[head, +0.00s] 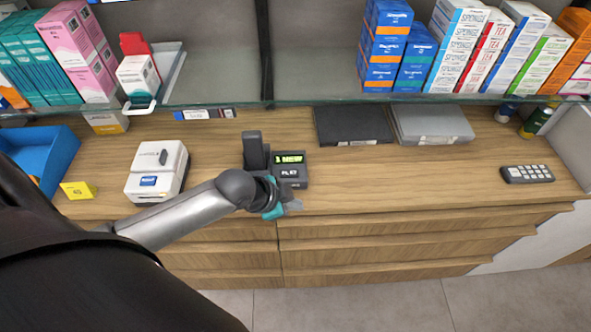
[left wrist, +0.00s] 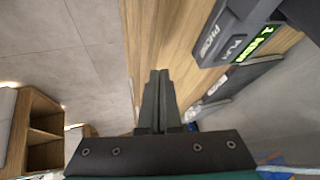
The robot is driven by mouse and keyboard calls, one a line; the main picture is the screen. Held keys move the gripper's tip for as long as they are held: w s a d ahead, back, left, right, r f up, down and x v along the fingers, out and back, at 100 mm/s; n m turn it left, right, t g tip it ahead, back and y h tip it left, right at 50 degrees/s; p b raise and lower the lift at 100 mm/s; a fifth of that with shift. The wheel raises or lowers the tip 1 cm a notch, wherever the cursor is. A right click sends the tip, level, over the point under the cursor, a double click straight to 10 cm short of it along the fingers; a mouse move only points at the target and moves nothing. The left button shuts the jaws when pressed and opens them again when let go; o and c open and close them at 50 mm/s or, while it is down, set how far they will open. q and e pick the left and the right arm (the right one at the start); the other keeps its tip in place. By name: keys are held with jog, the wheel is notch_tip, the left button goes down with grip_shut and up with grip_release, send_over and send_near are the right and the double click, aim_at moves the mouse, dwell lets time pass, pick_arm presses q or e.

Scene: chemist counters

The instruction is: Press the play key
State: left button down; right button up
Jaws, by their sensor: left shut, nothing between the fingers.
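The answering machine (head: 303,182) is a dark desk unit with an upright black handset (head: 254,150) on its left side. Its green display (head: 289,159) reads "1 NEW", and the play key (head: 289,172) is below it. In the left wrist view the machine (left wrist: 222,22) is at the upper right, with the play key (left wrist: 236,48) beside the lit display (left wrist: 254,45). My left gripper (head: 292,206) is just in front of the machine, near the counter's front edge. Its fingers (left wrist: 158,75) are closed together and empty, apart from the key. My right gripper is not seen.
A white boxy device (head: 157,172) and a yellow card (head: 78,190) stand left on the wooden counter (head: 400,185). Behind are a black flat case (head: 352,126) and a grey one (head: 432,124). A remote (head: 527,174) lies right. A glass shelf with boxes overhangs the back.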

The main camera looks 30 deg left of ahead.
pick_arm(q)
notch_tip(320, 180, up, 6)
jog(key=w+m+p, duration=0.1)
jog(key=w+m, duration=0.1)
notch_tip(320, 180, up, 4)
jog(key=m+t, duration=0.2)
send_over(285, 174)
jog(key=shift+r+h, duration=0.1)
jog(key=shift+h, duration=0.2)
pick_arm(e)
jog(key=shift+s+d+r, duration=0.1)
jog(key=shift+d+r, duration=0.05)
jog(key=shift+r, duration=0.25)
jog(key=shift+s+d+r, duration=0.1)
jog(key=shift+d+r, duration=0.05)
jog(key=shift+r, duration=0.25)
pick_arm(q)
jog(key=shift+s, duration=0.1)
notch_tip(285, 174, down, 8)
jog(key=b, duration=0.7)
jog(key=shift+r, duration=0.1)
jog(key=shift+f+b, duration=0.45)
jog(key=shift+f, duration=0.05)
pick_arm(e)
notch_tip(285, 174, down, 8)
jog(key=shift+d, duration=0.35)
pick_arm(q)
jog(key=shift+f, duration=0.1)
